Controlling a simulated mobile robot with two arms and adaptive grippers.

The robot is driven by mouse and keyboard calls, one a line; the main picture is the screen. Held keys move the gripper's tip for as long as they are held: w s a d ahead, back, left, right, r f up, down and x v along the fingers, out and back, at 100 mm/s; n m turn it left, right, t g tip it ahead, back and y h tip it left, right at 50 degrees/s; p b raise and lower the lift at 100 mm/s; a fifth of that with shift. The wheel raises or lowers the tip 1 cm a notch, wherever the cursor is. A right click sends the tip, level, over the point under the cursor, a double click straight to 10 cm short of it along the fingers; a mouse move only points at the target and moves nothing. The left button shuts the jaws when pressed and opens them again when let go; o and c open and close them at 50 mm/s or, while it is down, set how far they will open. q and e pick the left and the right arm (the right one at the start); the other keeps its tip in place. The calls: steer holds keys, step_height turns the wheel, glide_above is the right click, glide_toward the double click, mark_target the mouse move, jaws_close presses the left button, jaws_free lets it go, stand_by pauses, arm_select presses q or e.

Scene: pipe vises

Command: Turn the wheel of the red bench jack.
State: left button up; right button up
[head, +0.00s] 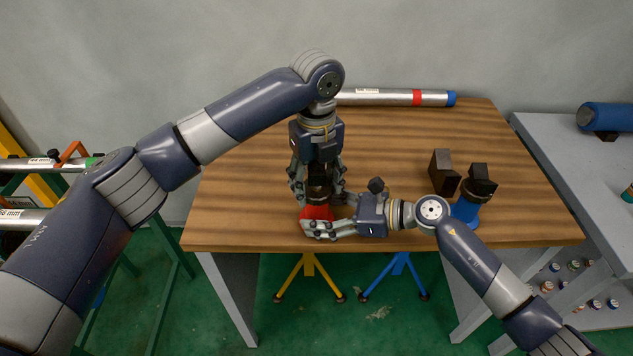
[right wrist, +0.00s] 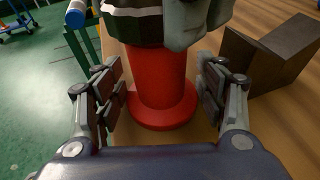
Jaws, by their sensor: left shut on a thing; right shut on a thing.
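The red bench jack (head: 316,212) stands upright near the front edge of the wooden table. Its red column and round foot show in the right wrist view (right wrist: 158,90). My left gripper (head: 318,190) points down from above, its fingers shut around the dark top of the jack. The fingers cover most of that top, so I cannot make out the wheel clearly. My right gripper (head: 322,224) comes in low from the right and is shut on the red column. In the right wrist view its fingers (right wrist: 160,98) stand on either side of the column.
A blue bench jack (head: 466,211) with a black top stands at the table's right, beside a dark block (head: 443,172). A steel pipe (head: 390,97) with a red band lies along the back edge. The wooden table (head: 240,205) is clear at left. A grey bench (head: 560,150) stands at right.

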arm_select(q)
steer(key=o, duration=1.1)
steer(key=shift+c, duration=0.2)
step_height(320, 180, up, 12)
